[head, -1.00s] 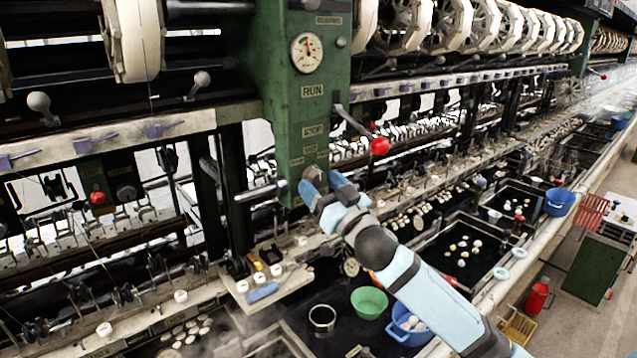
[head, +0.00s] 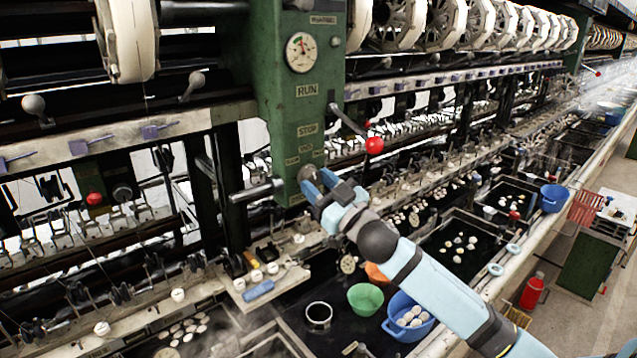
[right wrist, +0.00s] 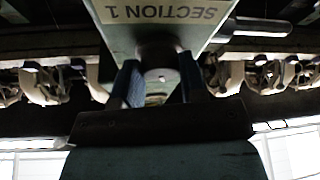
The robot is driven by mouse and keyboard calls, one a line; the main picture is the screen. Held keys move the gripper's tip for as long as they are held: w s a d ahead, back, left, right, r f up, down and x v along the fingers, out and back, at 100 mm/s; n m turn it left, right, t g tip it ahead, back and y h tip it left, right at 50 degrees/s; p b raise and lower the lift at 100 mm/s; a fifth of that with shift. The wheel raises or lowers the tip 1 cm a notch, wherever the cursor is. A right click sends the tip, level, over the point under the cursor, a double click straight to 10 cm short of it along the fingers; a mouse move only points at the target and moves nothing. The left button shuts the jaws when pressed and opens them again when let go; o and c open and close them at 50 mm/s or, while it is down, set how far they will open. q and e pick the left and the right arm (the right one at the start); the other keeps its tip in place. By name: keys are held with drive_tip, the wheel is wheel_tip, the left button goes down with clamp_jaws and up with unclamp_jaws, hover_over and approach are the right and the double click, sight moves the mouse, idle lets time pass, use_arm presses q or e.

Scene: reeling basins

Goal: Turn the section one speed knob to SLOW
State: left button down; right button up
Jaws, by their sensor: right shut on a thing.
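The section one speed knob (head: 311,173) is a dark round knob low on the green control post (head: 268,110). In the right wrist view the knob (right wrist: 160,75) sits under an upside-down "SECTION 1" plate (right wrist: 163,12). My right gripper (head: 318,182) has its blue fingers on either side of the knob, shut on it. The right gripper (right wrist: 158,88) also shows in the wrist view, with one finger at each side of the knob. Small labels beside the knob are too small to read, and its pointer direction cannot be told. My left gripper is not in view.
A red-balled lever (head: 374,145) sticks out right of the post, above my right arm.

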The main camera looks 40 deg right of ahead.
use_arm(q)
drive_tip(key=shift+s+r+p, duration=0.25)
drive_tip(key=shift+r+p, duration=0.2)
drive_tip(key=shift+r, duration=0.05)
use_arm(e)
drive_tip(key=n+y, duration=0.1)
drive_tip(key=n, duration=0.2)
drive_tip(key=shift+d+r+n+g+y, duration=0.15)
drive_tip(key=shift+r+n+g+y, duration=0.05)
drive_tip(key=shift+n+g+y, duration=0.2)
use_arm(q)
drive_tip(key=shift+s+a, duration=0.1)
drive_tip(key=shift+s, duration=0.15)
use_arm(e)
drive_tip(key=shift+n+g+y, duration=0.3)
drive_tip(key=shift+n+y, duration=0.2)
drive_tip(key=shift+n, duration=0.5)
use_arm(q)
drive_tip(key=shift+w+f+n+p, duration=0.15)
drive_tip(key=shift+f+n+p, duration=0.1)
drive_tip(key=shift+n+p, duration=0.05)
use_arm(e)
drive_tip(key=shift+n+g+y, duration=0.3)
drive_tip(key=shift+n, duration=0.9)
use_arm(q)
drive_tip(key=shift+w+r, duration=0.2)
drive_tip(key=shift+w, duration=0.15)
use_arm(e)
drive_tip(key=shift+d, duration=0.1)
